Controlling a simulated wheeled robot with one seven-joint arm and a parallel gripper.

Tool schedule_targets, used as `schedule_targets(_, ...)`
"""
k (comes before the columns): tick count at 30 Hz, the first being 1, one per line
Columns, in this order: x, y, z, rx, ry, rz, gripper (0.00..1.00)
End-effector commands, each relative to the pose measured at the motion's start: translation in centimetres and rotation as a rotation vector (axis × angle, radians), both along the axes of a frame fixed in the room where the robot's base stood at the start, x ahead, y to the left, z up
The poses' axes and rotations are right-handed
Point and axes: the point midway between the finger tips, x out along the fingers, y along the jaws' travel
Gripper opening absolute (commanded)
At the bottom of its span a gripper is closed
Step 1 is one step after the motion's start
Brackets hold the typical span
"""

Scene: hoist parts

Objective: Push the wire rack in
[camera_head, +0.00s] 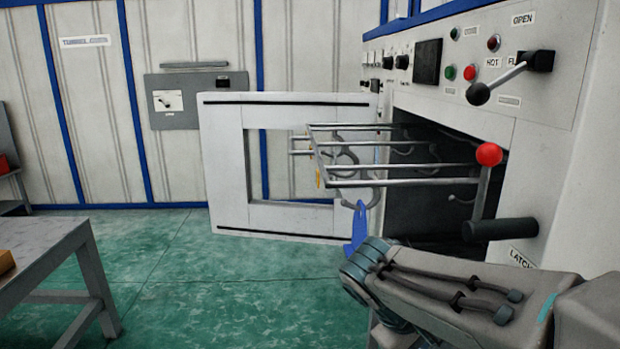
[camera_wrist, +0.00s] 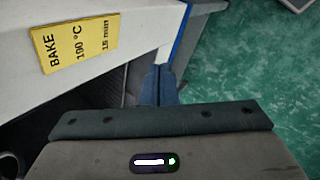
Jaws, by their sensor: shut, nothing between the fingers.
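The wire rack (camera_head: 400,169) sticks far out of the open oven (camera_head: 425,220) on the right, its front bar (camera_head: 322,156) over the floor. Hooks hang under its rods, with small orange tags near the front. My gripper (camera_head: 358,225) is shut and empty, just below and in front of the rack, its blue fingers pointing up. Whether it touches a hook there I cannot tell. In the wrist view the shut fingers (camera_wrist: 158,84) sit beside a white panel edge. The rack is not clearly visible in that view.
The oven door (camera_head: 222,165), a white frame with a window, stands open behind the rack. A yellow bake label (camera_wrist: 80,42) is on the white panel. A grey table (camera_head: 40,250) stands left; green floor between is clear.

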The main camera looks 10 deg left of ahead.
Motion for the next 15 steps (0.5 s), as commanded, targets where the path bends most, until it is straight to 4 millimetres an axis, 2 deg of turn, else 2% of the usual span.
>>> schedule_targets(1, 1.3, 1.5, 1.2, -0.074, -0.013, 0.058, 0.00)
schedule_targets(3, 2.9, 3.3, 2.9, -0.177, -0.047, 0.122, 0.00)
schedule_targets(5, 4.2, 5.1, 4.4, -0.262, -0.084, 0.175, 0.00)
schedule_targets(9, 6.4, 10.6, 8.2, -0.454, -0.207, 0.288, 0.00)
schedule_targets(11, 6.9, 13.5, 10.0, -0.531, -0.275, 0.331, 0.00)
schedule_targets(15, 6.7, 20.6, 14.0, -0.683, -0.459, 0.418, 0.00)
